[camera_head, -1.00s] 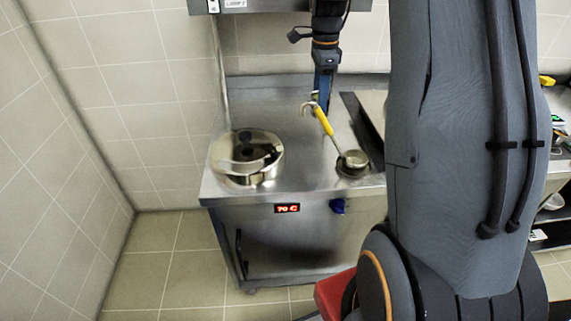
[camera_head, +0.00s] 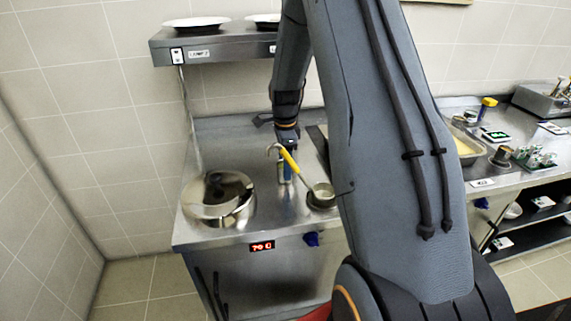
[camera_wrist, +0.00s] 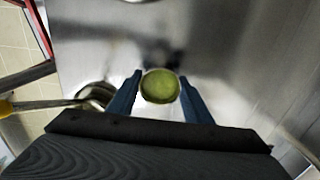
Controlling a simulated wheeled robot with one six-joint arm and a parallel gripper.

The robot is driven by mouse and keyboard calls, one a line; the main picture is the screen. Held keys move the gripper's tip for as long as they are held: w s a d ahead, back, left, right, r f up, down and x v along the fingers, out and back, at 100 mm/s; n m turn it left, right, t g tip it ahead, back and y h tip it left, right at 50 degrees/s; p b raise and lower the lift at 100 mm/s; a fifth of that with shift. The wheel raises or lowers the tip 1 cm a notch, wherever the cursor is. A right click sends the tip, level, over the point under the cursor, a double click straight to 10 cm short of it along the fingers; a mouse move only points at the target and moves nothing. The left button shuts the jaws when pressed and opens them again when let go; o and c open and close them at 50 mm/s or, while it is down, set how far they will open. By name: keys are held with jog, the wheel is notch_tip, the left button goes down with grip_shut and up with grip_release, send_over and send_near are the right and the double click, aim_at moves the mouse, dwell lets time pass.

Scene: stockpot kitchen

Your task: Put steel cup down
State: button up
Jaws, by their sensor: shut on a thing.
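The steel cup (camera_wrist: 160,86) is seen from above between my gripper's two blue fingers in the wrist view. It is round, with a thin metal rim and green content filling its opening. My gripper (camera_head: 286,176) is shut on it, over the steel counter (camera_head: 235,140) and behind the yellow-handled ladle (camera_head: 290,160) in the head view. The cup itself is hard to make out there, partly hidden by the ladle handle and fingers. I cannot tell whether its base touches the counter.
A large steel pot (camera_head: 219,200) stands left of my gripper. The ladle's bowl (camera_head: 322,192) is at the counter's right front. A shelf (camera_head: 215,47) with plates hangs above the back. Clear counter lies behind the pot.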

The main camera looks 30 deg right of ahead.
jog(key=shift+f, duration=0.15)
jog(key=o, duration=1.2)
notch_tip(320, 180, up, 12)
jog(key=b, duration=0.4)
jog(key=shift+r, duration=0.2)
jog(key=shift+r, duration=0.1)
